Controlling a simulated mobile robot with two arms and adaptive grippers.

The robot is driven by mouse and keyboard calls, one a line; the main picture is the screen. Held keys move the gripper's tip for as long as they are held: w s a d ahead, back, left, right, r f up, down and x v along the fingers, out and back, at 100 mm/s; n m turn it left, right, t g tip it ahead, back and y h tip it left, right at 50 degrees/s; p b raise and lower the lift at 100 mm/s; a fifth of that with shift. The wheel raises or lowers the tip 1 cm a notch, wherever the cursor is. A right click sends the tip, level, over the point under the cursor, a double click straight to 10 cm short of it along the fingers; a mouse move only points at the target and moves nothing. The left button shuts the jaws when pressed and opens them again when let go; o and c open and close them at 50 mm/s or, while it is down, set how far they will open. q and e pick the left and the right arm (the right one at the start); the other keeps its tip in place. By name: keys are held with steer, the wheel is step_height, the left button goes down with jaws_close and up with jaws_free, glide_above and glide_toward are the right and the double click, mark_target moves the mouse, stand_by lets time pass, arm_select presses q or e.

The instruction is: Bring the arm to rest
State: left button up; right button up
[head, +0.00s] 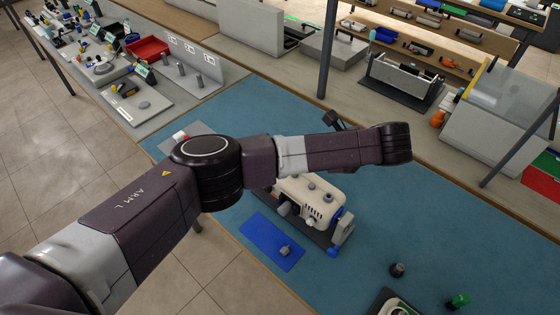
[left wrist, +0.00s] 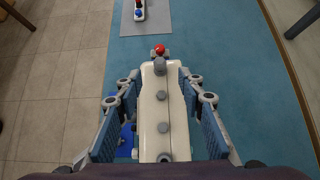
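My left arm reaches across the head view from the lower left. Its gripper is hidden behind the arm there. In the left wrist view my left gripper (left wrist: 162,98) is open, its two blue-padded fingers apart on either side of a cream device (left wrist: 150,115), with gaps showing between fingers and device. The device has grey knobs on top and a red ball (left wrist: 160,49) at its far end. In the head view the cream device (head: 322,202) stands on the blue-green bench mat (head: 400,215), below my forearm and partly covered by it. My right gripper is in neither view.
A blue mat (head: 264,238) with a small grey part (head: 285,250) lies beside the device. A dark knob (head: 397,269) and a green part (head: 458,300) stand at lower right. Posts, a grey rack (head: 403,80) and a clear-lidded box (head: 495,130) line the back.

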arm_select(q)
steer(key=v, duration=0.5)
